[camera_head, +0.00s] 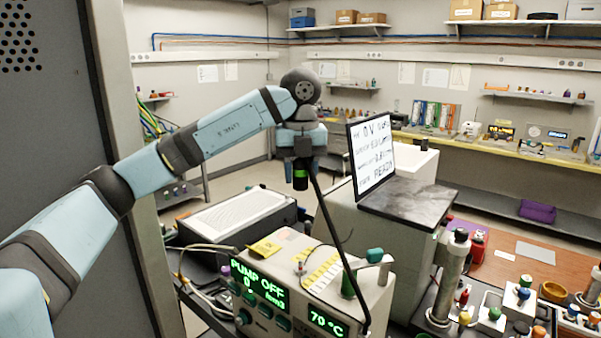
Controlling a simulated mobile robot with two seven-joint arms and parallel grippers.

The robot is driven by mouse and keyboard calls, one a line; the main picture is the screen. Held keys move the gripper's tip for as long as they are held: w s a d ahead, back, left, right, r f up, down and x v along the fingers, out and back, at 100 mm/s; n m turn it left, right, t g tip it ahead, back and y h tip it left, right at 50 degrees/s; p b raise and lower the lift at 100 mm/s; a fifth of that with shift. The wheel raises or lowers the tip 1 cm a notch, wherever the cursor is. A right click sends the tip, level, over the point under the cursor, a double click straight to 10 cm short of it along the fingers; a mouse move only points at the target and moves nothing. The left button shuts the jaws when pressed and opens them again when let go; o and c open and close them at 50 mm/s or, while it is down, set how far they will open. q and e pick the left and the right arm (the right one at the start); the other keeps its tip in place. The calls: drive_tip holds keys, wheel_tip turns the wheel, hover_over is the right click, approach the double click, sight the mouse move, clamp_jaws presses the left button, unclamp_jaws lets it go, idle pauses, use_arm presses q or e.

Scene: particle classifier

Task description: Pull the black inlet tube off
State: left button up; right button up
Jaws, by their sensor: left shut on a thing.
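The black inlet tube (333,232) runs from my left gripper down past the right part of the control box and bends near its front lower edge. My left gripper (301,163) points down, high above the control box, and is shut on the tube's dark end piece, which has a green band. The fingers partly hide this end piece. The tube's lower end is not clear at the bottom. My right gripper is not in view.
The control box (287,312) has green displays reading "PUMP OFF" and 70 °C. A green cone fitting (348,285) stands on its right part. A monitor (371,154) stands right of my left gripper. Vials and posts crowd the lower right.

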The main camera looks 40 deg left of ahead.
sight(300, 160)
use_arm(q)
drive_tip(key=shift+r+p, duration=1.85)
drive_tip(key=shift+r, duration=0.3)
wheel_tip(300, 160, up, 3)
drive_tip(key=p, duration=0.3)
